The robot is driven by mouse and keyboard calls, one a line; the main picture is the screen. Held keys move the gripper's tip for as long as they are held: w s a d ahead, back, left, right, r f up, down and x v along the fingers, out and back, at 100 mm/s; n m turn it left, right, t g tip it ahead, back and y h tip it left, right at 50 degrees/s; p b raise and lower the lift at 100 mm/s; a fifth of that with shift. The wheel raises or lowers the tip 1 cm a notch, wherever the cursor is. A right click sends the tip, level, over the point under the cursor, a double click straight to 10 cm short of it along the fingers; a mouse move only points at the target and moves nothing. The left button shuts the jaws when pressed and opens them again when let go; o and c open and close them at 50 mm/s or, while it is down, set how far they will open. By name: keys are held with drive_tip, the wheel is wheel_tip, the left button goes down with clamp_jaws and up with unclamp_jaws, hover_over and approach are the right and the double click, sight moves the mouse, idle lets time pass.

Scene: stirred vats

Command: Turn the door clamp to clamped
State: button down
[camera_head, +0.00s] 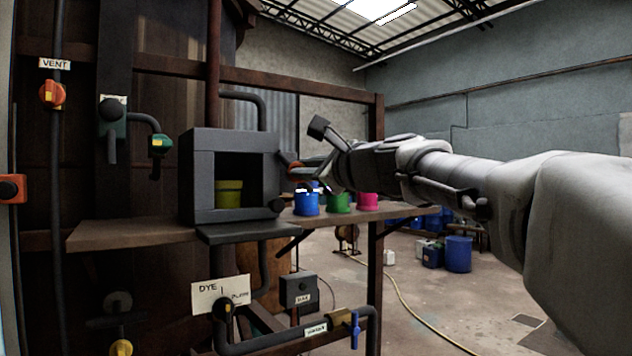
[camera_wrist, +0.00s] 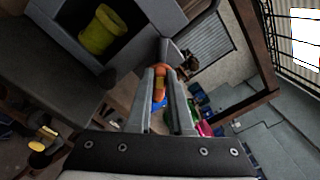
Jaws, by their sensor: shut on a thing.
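The door clamp has an orange handle (camera_head: 296,168) on the right side of a grey box (camera_head: 203,138). In the wrist view the orange handle (camera_wrist: 160,82) sits between my fingertips. My gripper (camera_head: 305,172) is shut on it, reaching in from the right; it also shows in the wrist view (camera_wrist: 160,88). The box front is open, and a yellow-green pot (camera_head: 229,193) stands inside; it also shows in the wrist view (camera_wrist: 101,30). A dark flat panel (camera_head: 255,234) lies level below the opening; I cannot tell whether it is the door.
Blue (camera_head: 306,204), green (camera_head: 339,203) and pink (camera_head: 368,201) pots stand on the wooden shelf (camera_head: 130,234), right of the box and below my gripper. Pipes with a blue-handled valve (camera_head: 355,330) run below. A rusty post (camera_head: 376,270) stands at the shelf's right.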

drive_tip(key=n+b, duration=0.2)
drive_tip(key=n, duration=0.1)
drive_tip(key=n+b, duration=0.2)
drive_tip(key=n, duration=0.1)
drive_tip(key=f+n+b, duration=0.1)
drive_tip(key=n+b, duration=0.1)
drive_tip(key=shift+a+n, duration=0.1)
drive_tip(key=shift+n, duration=0.3)
drive_tip(key=shift+r, duration=0.1)
drive_tip(key=c, duration=0.8)
unclamp_jaws()
drive_tip(key=shift+s, duration=0.1)
drive_tip(key=b+v, duration=0.3)
drive_tip(key=v, duration=1.4)
drive_tip(key=shift+s, duration=0.15)
